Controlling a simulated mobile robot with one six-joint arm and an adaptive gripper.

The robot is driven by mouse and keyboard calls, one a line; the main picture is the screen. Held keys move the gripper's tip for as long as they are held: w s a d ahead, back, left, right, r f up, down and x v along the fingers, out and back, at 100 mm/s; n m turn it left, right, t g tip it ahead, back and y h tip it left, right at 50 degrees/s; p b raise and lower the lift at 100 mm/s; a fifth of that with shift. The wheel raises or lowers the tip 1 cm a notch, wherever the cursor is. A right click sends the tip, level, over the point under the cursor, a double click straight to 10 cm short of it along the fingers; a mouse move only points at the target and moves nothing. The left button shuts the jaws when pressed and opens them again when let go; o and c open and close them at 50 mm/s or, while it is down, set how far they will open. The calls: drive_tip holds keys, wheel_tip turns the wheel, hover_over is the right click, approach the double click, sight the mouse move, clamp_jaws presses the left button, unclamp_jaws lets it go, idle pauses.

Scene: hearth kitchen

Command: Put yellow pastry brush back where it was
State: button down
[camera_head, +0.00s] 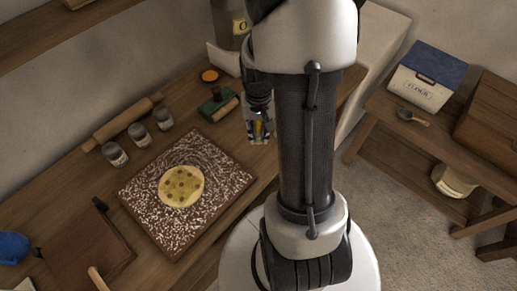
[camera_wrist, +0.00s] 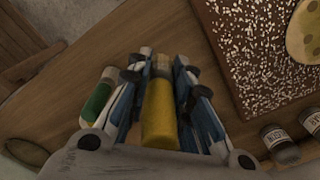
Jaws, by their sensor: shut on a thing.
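The yellow pastry brush (camera_wrist: 158,112) is between the two fingers of my gripper (camera_wrist: 160,68) in the wrist view. My gripper is shut on its yellow part, and a paler end shows at the fingertips. In the head view my gripper (camera_head: 259,132) hangs over the right part of the wooden counter, right of the green item, with a bit of yellow between its fingers. I cannot tell how high the brush is above the counter.
A speckled board (camera_head: 222,180) with a round of dough (camera_head: 181,186) lies left of my gripper. A green item (camera_head: 215,103), an orange round thing (camera_head: 209,76), three jars (camera_head: 138,132) and a rolling pin (camera_head: 122,121) stand behind. Bare counter shows between board and green item.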

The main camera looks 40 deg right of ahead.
drive_tip(key=shift+f+b, duration=1.05)
drive_tip(key=shift+f, duration=2.55)
drive_tip(key=shift+f, duration=0.1)
drive_tip(key=c, duration=1.4)
unclamp_jaws()
drive_tip(key=shift+c, duration=0.2)
